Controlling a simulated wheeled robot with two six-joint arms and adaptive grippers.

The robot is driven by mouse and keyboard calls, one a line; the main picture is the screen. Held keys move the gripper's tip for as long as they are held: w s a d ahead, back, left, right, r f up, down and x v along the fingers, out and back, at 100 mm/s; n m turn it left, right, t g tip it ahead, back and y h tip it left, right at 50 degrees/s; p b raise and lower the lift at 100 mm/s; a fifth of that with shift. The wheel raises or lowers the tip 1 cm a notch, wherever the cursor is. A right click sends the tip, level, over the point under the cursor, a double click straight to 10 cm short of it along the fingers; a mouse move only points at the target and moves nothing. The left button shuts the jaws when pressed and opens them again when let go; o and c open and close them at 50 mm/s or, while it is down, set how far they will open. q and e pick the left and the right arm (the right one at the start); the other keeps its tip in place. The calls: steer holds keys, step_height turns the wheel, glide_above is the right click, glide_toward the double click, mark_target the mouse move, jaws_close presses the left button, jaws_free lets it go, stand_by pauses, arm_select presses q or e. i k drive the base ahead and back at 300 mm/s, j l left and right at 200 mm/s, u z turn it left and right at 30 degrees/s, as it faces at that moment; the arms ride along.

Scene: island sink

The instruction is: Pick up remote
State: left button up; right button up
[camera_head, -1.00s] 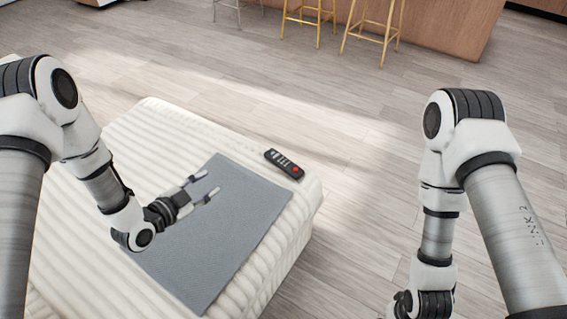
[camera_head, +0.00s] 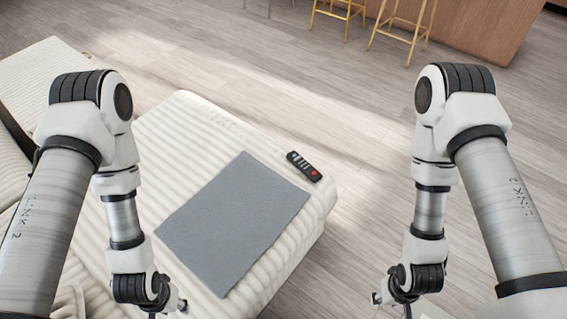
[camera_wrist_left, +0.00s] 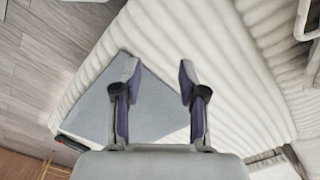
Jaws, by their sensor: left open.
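The remote (camera_head: 304,167) is black with a red button and lies on the cream ribbed ottoman near its far right edge, just beyond the grey mat (camera_head: 235,220). In the left wrist view, the remote (camera_wrist_left: 72,143) shows partly at the lower left, beside the mat (camera_wrist_left: 150,105). My left gripper (camera_wrist_left: 158,72) is open and empty, its fingers apart over the mat and ribbed cushion. In the head view, my left gripper (camera_head: 182,305) is at the bottom edge, well short of the remote. My right gripper (camera_head: 376,299) is low over the floor side, its fingers mostly hidden.
The ottoman (camera_head: 185,115) has a bare strip around the mat. A cream sofa (camera_head: 45,65) lies at the left. Yellow bar stools (camera_head: 400,30) and a wooden island (camera_head: 480,25) stand far back. The wooden floor (camera_head: 360,170) right of the ottoman is clear.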

mark_target(307, 169)
steer(key=i+l+u, duration=0.1)
steer(key=l+u, duration=0.25)
steer(key=l, duration=0.25)
steer(key=l+u, duration=0.35)
steer(key=l, duration=0.25)
steer(key=l+u, duration=0.35)
steer(key=l, duration=0.3)
steer(key=l+u, duration=0.15)
steer(key=l, duration=2.85)
